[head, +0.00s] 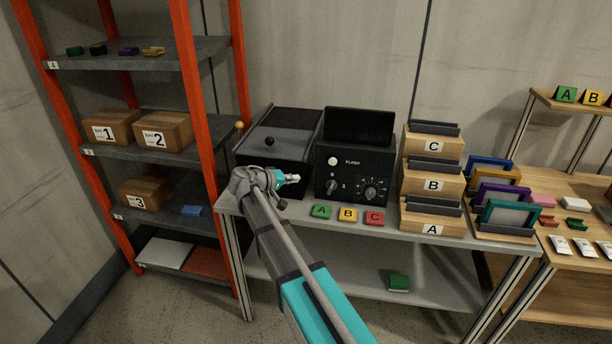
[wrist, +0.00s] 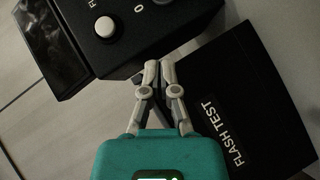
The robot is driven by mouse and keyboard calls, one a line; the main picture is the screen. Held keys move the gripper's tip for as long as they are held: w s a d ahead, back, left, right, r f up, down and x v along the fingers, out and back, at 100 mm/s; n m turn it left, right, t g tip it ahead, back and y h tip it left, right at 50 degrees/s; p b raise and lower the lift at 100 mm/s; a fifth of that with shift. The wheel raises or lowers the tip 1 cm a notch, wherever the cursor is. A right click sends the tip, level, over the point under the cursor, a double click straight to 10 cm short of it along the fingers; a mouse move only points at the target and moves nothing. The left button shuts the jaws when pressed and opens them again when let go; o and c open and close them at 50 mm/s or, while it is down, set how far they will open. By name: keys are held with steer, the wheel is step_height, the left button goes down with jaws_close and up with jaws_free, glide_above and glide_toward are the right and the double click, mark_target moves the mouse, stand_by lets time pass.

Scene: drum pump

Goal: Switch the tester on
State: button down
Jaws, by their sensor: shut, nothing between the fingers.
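The tester (head: 354,172) is a black box labelled FLASH, with a dark screen (head: 358,125) on top. Its front has a white round button (head: 333,161), a small rotary switch (head: 331,187) between marks 0 and 1, and a larger dial (head: 371,190). I cannot tell which mark the switch points to. My gripper (head: 296,178) is shut and empty, left of the switch and apart from it.
A dark lidded box (head: 275,150) stands left of the tester; its FLASH TEST face (wrist: 240,115) shows in the wrist view. Green, yellow and red blocks (head: 347,214) lettered A, B, C lie in front of the tester. Lettered wooden trays (head: 432,184) stand right. Orange-framed shelves (head: 140,50) stand left.

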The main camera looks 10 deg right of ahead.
steer(key=shift+v, duration=1)
steer(key=shift+a+f, duration=0.2)
